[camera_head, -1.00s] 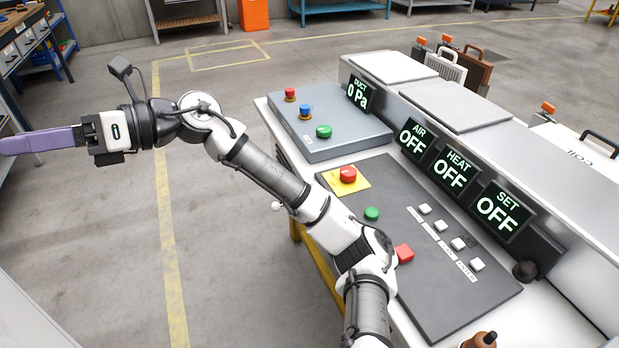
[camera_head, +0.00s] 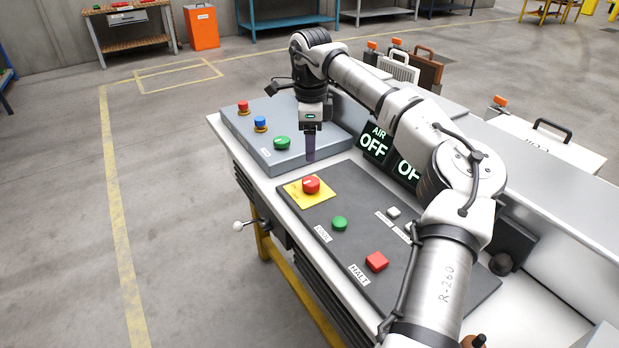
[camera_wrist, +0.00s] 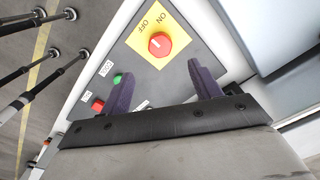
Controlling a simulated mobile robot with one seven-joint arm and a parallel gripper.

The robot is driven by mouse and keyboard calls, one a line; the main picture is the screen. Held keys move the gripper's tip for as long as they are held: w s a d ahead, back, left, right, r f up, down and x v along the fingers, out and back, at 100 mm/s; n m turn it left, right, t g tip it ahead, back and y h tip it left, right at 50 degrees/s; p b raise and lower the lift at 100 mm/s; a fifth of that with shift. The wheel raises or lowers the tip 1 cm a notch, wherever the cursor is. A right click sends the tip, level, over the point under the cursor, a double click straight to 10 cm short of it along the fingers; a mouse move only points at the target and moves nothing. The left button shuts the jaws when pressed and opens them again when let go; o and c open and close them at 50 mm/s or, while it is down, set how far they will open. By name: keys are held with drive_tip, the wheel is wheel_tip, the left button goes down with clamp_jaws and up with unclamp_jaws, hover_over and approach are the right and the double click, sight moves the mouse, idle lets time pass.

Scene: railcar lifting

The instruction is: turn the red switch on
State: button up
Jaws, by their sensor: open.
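The red switch (camera_head: 311,184) is a round red knob on a yellow plate (camera_head: 299,197), set in the dark control panel (camera_head: 327,222). In the wrist view the red switch (camera_wrist: 159,44) sits beyond my fingertips, and its plate bears the words ON and OFF. A pale mark shows on the knob, but which word it points to is unclear. My gripper (camera_head: 310,155) points down above the far edge of the panel, behind the switch and apart from it. In the wrist view my gripper (camera_wrist: 158,76) has its two purple fingers spread with nothing between them.
A green button (camera_head: 340,223) and a red square button (camera_head: 376,261) are nearer on the panel. A grey box (camera_head: 255,150) with red, blue and green buttons stands beyond. Displays reading AIR OFF (camera_head: 374,145) rise on the right. A ball-ended lever (camera_head: 240,225) sticks out at the left side.

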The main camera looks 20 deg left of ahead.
sight(310, 181)
wheel_tip(310, 181, down, 11)
drive_tip(key=shift+r+p, duration=0.1)
drive_tip(key=shift+p, duration=0.45)
drive_tip(key=c, duration=1)
drive_tip(key=shift+m, duration=0.4)
drive_tip(key=m, duration=0.5)
drive_tip(key=shift+m, duration=0.3)
drive_tip(key=m+b, duration=0.1)
drive_tip(key=m, duration=0.4)
drive_tip(key=shift+w, duration=0.1)
drive_tip(key=shift+m, duration=0.4)
